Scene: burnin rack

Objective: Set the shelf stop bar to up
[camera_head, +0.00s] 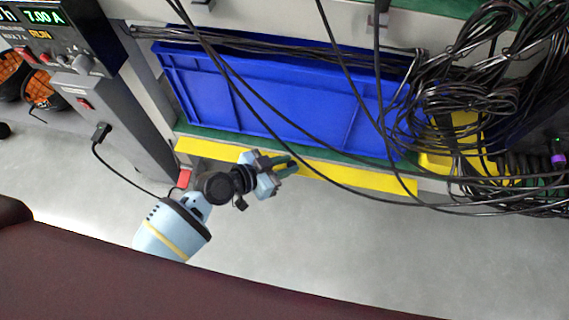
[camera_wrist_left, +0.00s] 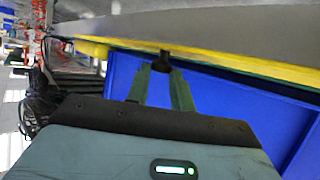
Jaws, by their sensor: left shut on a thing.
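The shelf stop bar (camera_head: 350,177) is a long yellow strip along the front edge of the shelf, low in front of the blue crate. It also shows as a yellow band in the wrist view (camera_wrist_left: 235,58). My left gripper (camera_head: 288,166) is at the bar, left of its middle, and covers part of it. In the wrist view its green fingers (camera_wrist_left: 163,72) close around a small dark knob (camera_wrist_left: 163,56) at the bar. The bar's link to the knob is partly hidden. My right gripper is not in view.
A blue crate (camera_head: 270,95) stands on the green shelf behind the bar. Black cables hang across the crate and bunch up at the right (camera_head: 460,110). A yellow bin (camera_head: 437,163) is at the right. A grey cabinet (camera_head: 125,125) stands left. The floor in front is clear.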

